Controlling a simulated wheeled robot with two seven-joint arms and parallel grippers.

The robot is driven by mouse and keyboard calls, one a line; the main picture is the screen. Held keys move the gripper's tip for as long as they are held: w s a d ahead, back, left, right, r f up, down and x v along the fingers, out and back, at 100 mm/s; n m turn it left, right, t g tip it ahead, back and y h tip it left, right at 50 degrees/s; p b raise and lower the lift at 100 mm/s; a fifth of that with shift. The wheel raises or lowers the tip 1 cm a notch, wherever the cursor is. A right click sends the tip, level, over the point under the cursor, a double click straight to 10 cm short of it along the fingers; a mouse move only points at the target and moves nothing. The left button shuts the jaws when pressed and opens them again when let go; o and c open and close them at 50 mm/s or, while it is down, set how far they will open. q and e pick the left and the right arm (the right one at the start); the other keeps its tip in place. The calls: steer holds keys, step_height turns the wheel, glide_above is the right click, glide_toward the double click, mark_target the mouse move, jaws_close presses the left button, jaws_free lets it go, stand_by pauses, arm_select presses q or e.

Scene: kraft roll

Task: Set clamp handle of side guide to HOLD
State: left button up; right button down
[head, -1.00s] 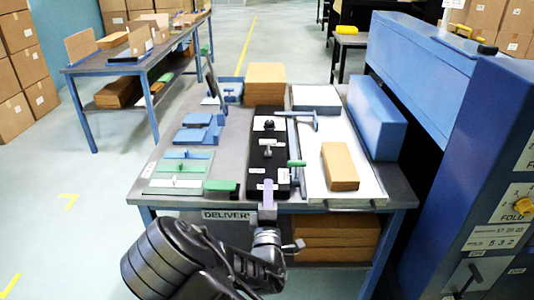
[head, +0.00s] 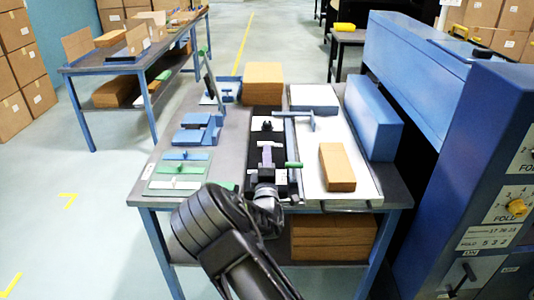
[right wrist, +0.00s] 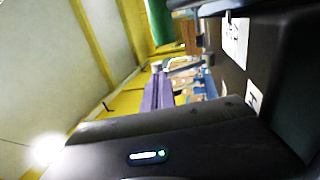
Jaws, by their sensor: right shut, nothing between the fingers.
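The black side guide unit (head: 279,128), with white labels, lies lengthwise on the delivery table. A lever with a green end (head: 293,165) sticks out from its right side near the front; I take it for the clamp handle, but its label is too small to read. My right gripper (head: 266,158) is shut and empty over the front half of the unit, just left of the green lever. I cannot tell whether it touches anything. In the right wrist view, the purple fingers (right wrist: 158,92) point toward a green piece (right wrist: 162,22) beside a dark, labelled surface (right wrist: 236,42). My left gripper is out of view.
A white board (head: 351,160) with a brown block (head: 337,167) lies right of the unit. Flat green and blue pieces (head: 184,155) lie left. A blue machine (head: 465,170) stands at the right.

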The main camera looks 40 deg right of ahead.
steer(key=shift+w, duration=0.1)
stand_by(0.3)
steer(key=shift+w+d+r+p, duration=0.15)
steer(key=shift+r+p, duration=0.3)
steer(key=shift+p, duration=0.25)
steer(key=w+r+g+y+p, duration=0.1)
steer(key=p, duration=0.2)
steer(key=w+d+r+g+y+p, duration=0.1)
steer(key=p, duration=0.2)
steer(key=w+d+r+g+y+p, duration=0.1)
steer(key=r+g+p, duration=0.1)
steer(key=shift+d+p, duration=0.25)
steer(key=shift+p, duration=0.15)
steer(key=w+d+g+y, duration=0.3)
steer(key=w+d+g, duration=0.1)
steer(key=w, duration=0.3)
steer(key=shift+d+f, duration=0.25)
steer(key=shift+d, duration=0.45)
steer(key=shift+w, duration=0.1)
steer(key=shift+r, duration=0.1)
